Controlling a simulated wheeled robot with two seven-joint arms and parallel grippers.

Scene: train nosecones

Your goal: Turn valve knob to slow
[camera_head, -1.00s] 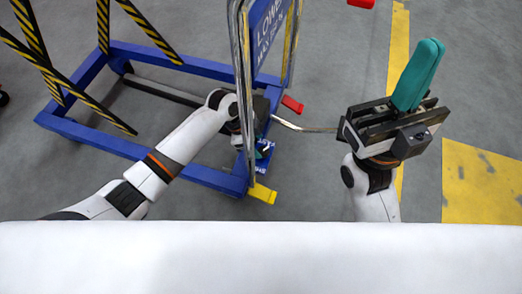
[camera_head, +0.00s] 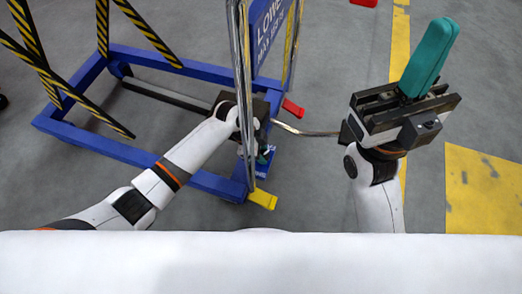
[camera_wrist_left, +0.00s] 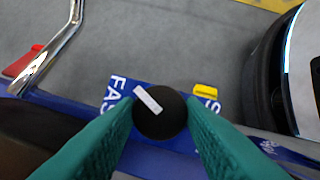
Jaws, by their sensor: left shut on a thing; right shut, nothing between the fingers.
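A round black valve knob (camera_wrist_left: 160,112) with a white pointer mark sits on a blue plate (camera_wrist_left: 116,84) in the left wrist view. The plate's lettering reads FAST at the knob's left and starts with S at its right, the rest hidden. The pointer is tilted up-left, toward FAST. My left gripper (camera_wrist_left: 160,115) is shut on the knob, one teal finger on each side. In the head view, my left gripper (camera_head: 266,154) is low beside the blue frame and the knob is too small to make out. My right gripper (camera_head: 440,42) is shut and empty, at the right.
The blue frame (camera_head: 90,148) with striped bars and chrome uprights (camera_head: 244,100) surrounds my left arm. A red lever (camera_head: 293,108) and a yellow lever (camera_head: 263,199) stick out near the left gripper. A thin metal bar (camera_head: 305,132) runs toward my right wrist. Open floor lies right.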

